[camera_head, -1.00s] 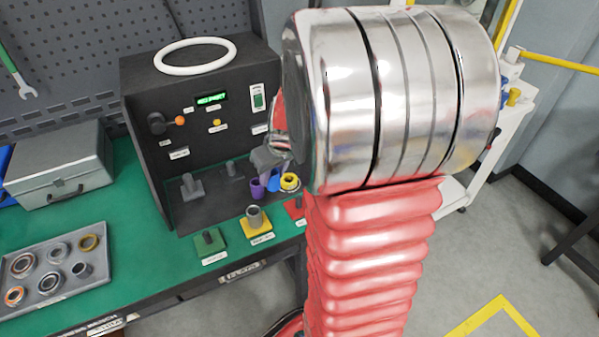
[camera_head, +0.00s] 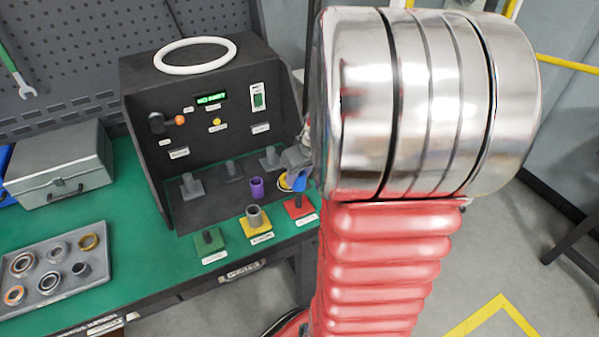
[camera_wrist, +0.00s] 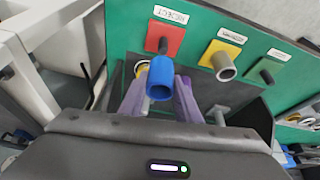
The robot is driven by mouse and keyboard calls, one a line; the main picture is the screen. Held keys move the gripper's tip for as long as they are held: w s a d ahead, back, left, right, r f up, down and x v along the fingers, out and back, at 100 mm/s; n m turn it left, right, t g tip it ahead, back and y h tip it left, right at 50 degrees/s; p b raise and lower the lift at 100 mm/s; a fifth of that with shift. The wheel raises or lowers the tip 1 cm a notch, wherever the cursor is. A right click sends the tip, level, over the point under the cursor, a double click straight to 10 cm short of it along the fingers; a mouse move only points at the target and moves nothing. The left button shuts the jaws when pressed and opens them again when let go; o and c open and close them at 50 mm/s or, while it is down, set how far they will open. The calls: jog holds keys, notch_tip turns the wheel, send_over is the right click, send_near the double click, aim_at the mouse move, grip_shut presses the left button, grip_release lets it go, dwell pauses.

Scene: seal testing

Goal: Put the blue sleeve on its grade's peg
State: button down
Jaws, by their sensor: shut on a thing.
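My gripper (camera_head: 298,160) is shut on the blue sleeve (camera_head: 299,183). In the wrist view the blue sleeve (camera_wrist: 161,72) sits between the two fingers (camera_wrist: 160,100), its hollow end towards the camera. It is apart from the bare dark peg on the red plate (camera_head: 300,207), which also shows in the wrist view (camera_wrist: 173,35). A yellow plate (camera_head: 256,232) carries a grey sleeve (camera_head: 254,215). A green plate (camera_head: 209,245) has a bare dark peg. The plates have labels; the red one's seems to read REJECT.
A purple sleeve (camera_head: 257,187) stands at the tester's front, and a yellow ring-like part (camera_head: 286,182) is partly hidden by my gripper. The black tester (camera_head: 190,120) has several grey posts and a lit green display. A parts tray (camera_head: 95,275) lies left.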

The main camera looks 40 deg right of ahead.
aim_at(298, 196)
jog(key=shift+f, duration=1.7)
jog(key=shift+f, duration=2.5)
dwell(1.2)
jog(key=c, duration=1.2)
grip_release()
jog(key=shift+w+r, duration=0.1)
jog(key=shift+r, duration=4.4)
